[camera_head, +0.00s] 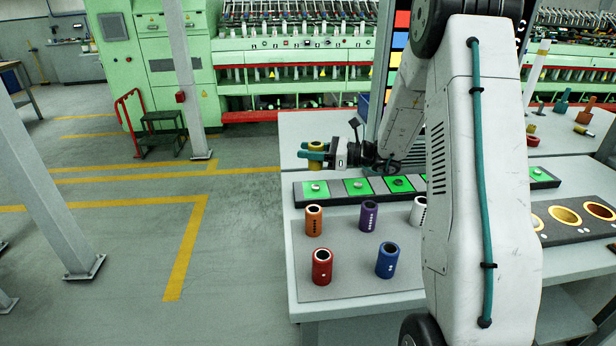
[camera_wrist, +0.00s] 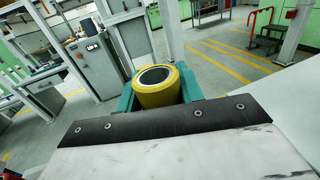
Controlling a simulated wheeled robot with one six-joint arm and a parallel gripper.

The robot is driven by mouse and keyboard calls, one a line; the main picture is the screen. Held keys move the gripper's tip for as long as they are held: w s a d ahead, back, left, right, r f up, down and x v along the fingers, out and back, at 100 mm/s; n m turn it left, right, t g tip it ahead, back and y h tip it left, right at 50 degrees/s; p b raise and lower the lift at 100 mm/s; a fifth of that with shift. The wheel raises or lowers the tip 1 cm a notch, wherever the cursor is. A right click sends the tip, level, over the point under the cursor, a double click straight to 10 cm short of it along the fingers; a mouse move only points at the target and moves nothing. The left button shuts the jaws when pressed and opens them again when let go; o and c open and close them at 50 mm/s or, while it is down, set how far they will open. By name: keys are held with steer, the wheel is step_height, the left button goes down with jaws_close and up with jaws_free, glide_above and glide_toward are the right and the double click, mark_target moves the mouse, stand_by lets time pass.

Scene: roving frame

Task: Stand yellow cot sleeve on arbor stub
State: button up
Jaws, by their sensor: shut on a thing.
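The yellow cot sleeve (camera_wrist: 158,88) is held between the teal fingers of my gripper (camera_wrist: 160,92), its open bore showing in the wrist view. In the head view the sleeve (camera_head: 316,148) is in my gripper (camera_head: 317,153), upright and above the left end of a dark rail (camera_head: 330,201) with green squares. Small metal stubs stand on the squares; one stub (camera_head: 316,187) is on the leftmost square, below the sleeve. Another stub (camera_head: 360,184) is on the square to its right. I cannot tell which is the arbor stub meant. My arm hides part of the rail.
Orange (camera_head: 314,221), purple (camera_head: 369,217), white (camera_head: 418,212), red (camera_head: 322,267) and blue (camera_head: 387,261) sleeves stand on a grey mat (camera_head: 350,280) in front of the rail. The tabletop behind the rail is clear at left.

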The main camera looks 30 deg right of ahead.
steer(key=shift+a+f, duration=0.2)
steer(key=shift+f, duration=3.3)
steer(key=shift+f, duration=0.15)
steer(key=shift+s+f, duration=0.1)
steer(key=shift+f, duration=0.5)
jaws_close()
steer(key=o, duration=1)
jaws_free()
steer(key=shift+s, duration=0.1)
steer(key=shift+o, duration=0.2)
